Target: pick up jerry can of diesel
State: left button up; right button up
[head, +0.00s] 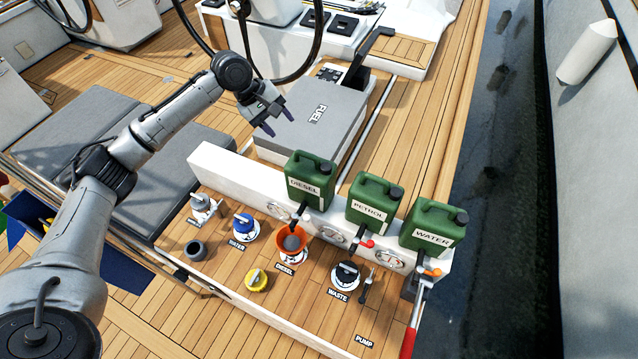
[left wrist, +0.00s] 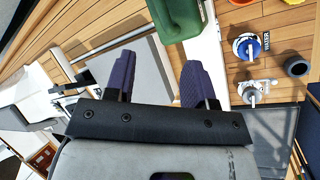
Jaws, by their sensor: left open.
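The green diesel jerry can (head: 310,180) stands on the white ledge, leftmost of three green cans, with a DIESEL label on its front. My left gripper (head: 272,122) is open and empty, above and to the left of the diesel can, near the grey fuel box. In the left wrist view, the two purple fingers of my left gripper (left wrist: 154,84) are spread apart. Part of a green can (left wrist: 176,18) shows at the top of that view, beyond the fingers and apart from them. My right gripper is not in view.
The petrol can (head: 374,200) and water can (head: 433,226) stand to the right on the same ledge. An orange funnel (head: 292,242) sits in the deck below the diesel can. The grey fuel box (head: 318,108) lies behind. A steering wheel rim crosses the top.

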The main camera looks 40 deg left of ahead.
pick_arm(q)
jog(key=n, duration=0.6)
send_near(308, 154)
jog(key=shift+h, duration=0.3)
jog(key=x, duration=0.5)
jog(key=shift+w+a, duration=0.1)
jog(key=shift+p+x, duration=0.4)
jog(key=shift+x, duration=2.4)
grip_shut()
jog(key=shift+f, duration=0.1)
